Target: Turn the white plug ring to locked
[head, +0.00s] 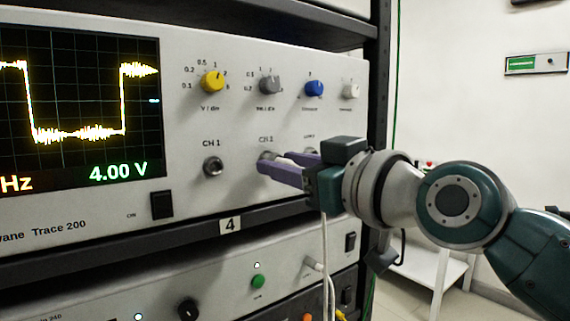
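My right gripper (273,161) reaches in from the right to the CH 2 socket (266,156) on the oscilloscope front. Its two purple fingers lie either side of a white plug (295,159), which shows only as a small pale patch between them. The fingers hide most of the plug and its ring, so the ring's turn position cannot be read. I cannot tell whether the fingers press on the ring or stand just off it. A white cable (325,250) hangs down below the gripper. My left gripper is out of view.
The CH 1 socket (213,167) is empty, left of the gripper. A yellow knob (212,82), grey knob (269,84), blue knob (314,88) and white knob (350,91) sit above. A dark rack post (377,100) stands behind my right wrist. Another instrument (225,275) is below.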

